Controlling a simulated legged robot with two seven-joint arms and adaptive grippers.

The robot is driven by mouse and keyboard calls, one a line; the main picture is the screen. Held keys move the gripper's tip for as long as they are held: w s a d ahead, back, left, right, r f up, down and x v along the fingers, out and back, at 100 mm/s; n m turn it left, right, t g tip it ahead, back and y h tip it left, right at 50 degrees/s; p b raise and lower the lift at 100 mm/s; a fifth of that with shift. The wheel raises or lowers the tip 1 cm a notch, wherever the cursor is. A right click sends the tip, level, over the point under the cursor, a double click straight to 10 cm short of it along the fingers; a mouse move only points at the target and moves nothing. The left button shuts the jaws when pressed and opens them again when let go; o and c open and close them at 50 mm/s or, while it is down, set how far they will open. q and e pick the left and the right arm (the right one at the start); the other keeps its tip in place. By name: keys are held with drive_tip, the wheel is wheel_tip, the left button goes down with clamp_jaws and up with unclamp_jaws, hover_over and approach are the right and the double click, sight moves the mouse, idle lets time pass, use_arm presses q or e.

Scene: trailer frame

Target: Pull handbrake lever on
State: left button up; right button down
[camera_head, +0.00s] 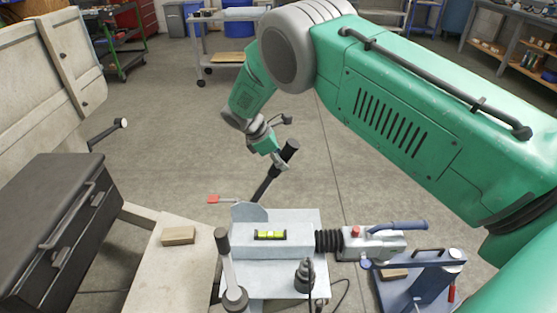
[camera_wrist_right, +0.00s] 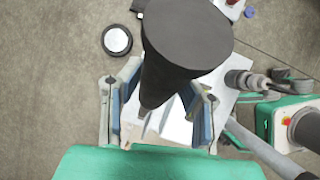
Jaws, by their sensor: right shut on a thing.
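The handbrake lever (camera_head: 265,187) is a dark bar with a thick black grip (camera_head: 290,150). It rises from the far side of the light grey trailer frame (camera_head: 292,217) and leans up to the right. My right gripper (camera_head: 276,158) is shut around the lever just below the top of its grip. In the right wrist view the black grip's end (camera_wrist_right: 187,38) stands large between the two fingers of the right gripper (camera_wrist_right: 158,108); it hides part of the frame beyond. My left gripper is not in view.
A spirit level (camera_head: 270,235) lies on the frame. A coupling with a blue handle (camera_head: 398,226) sticks out right, beside a blue stand (camera_head: 430,283). A wooden block (camera_head: 178,236) and a dark toolbox (camera_head: 50,225) are at left. The floor beyond is open, with a trolley (camera_head: 225,57) farther back.

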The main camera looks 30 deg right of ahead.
drive_tip(key=shift+w+a+r, duration=0.15)
drive_tip(key=shift+w+r, duration=0.1)
drive_tip(key=shift+w, duration=0.15)
drive_tip(key=c, duration=1.4)
unclamp_jaws()
drive_tip(key=shift+a, duration=0.1)
drive_tip(key=shift+o, duration=1.3)
drive_tip(key=shift+a, duration=0.15)
drive_tip(key=shift+f, duration=0.1)
drive_tip(key=v, duration=1.2)
drive_tip(key=shift+f, duration=0.1)
